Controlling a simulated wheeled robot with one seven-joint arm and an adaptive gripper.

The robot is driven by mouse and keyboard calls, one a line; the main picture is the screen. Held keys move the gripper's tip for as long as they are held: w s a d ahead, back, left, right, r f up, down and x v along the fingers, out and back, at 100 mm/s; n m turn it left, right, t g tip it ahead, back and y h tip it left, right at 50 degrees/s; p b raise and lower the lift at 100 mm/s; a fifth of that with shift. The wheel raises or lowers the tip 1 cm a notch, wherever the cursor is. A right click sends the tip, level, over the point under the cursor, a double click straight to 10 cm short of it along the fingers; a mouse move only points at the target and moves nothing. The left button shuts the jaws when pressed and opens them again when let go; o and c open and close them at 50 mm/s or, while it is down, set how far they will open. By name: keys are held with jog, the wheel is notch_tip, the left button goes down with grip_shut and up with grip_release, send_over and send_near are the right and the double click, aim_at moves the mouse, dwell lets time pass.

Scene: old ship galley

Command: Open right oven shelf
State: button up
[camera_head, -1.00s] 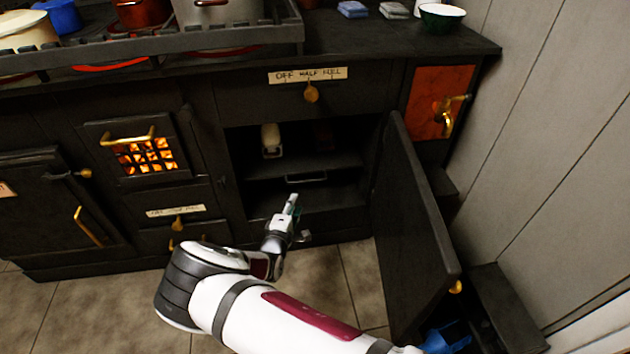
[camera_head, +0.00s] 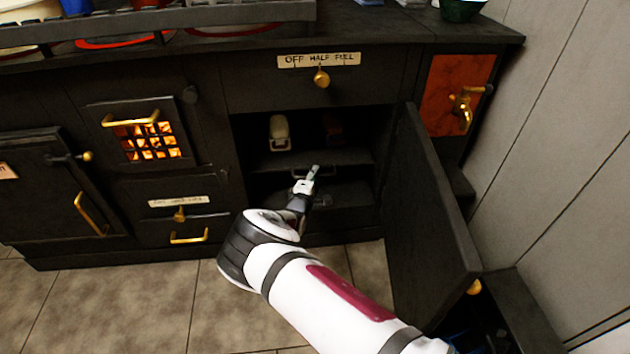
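The right oven stands open, with its dark door (camera_head: 425,225) swung out to the right. Inside is a dark oven shelf (camera_head: 345,158) with a small handle at its front edge, partly hidden behind my gripper. My gripper (camera_head: 314,172) is at the oven opening, in front of the shelf's front edge. Its fingers are small in view, and I cannot tell whether they are apart or touch the handle. A lower dark level (camera_head: 345,193) shows below the shelf.
The open door and the wall (camera_head: 550,150) bound the right side. A copper panel with a brass tap (camera_head: 462,108) is at the upper right. A glowing firebox (camera_head: 150,140) is to the left. Tiled floor (camera_head: 130,300) is clear at the lower left.

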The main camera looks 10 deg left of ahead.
jog(key=shift+w, duration=0.4)
jog(key=shift+d, duration=0.1)
grip_shut()
